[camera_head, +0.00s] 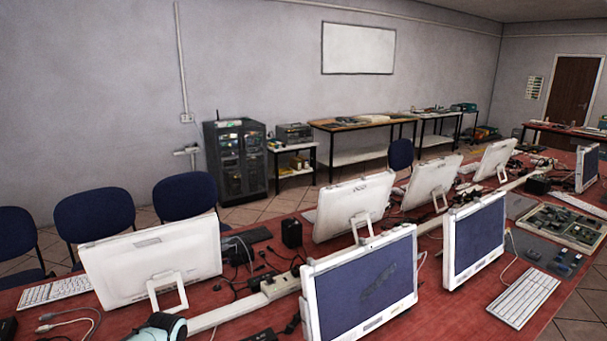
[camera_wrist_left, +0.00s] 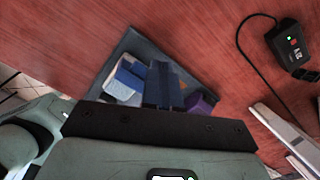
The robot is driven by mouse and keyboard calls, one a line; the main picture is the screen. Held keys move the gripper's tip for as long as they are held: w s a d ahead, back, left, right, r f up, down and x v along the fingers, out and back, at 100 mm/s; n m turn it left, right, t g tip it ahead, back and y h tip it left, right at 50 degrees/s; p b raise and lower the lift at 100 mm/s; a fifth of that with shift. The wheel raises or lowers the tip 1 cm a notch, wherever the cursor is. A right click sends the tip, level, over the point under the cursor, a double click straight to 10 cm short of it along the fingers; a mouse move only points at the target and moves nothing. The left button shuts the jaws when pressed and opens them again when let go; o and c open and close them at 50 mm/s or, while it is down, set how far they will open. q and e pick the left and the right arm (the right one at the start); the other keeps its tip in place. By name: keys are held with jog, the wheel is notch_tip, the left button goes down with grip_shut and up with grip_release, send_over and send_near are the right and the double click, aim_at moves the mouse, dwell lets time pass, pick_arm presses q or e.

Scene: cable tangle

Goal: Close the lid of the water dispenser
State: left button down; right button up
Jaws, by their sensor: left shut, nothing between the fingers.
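I cannot make out a water dispenser or its lid in either view. In the left wrist view my left gripper (camera_wrist_left: 160,68) points down over a dark grey tray or mat (camera_wrist_left: 133,42) on the red table. Its dark fingers are together, with nothing between them. A blue and white item (camera_wrist_left: 126,80) lies just left of the fingers, and a purple item (camera_wrist_left: 203,103) lies to their right. I cannot tell what these items are or whether the fingers touch them. My right gripper is in neither view.
The red table (camera_head: 265,262) holds several white-framed monitors (camera_head: 360,282), keyboards (camera_head: 524,298) and loose cables. A black box with a cable (camera_wrist_left: 290,45) lies right of the gripper. Blue chairs (camera_head: 97,213) stand behind the table. A dark cabinet (camera_head: 236,160) stands against the wall.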

pick_arm(q)
jog(key=shift+f+b, duration=0.65)
jog(key=shift+f, duration=1.25)
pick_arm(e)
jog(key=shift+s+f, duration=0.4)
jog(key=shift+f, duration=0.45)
pick_arm(q)
jog(key=shift+s, duration=0.1)
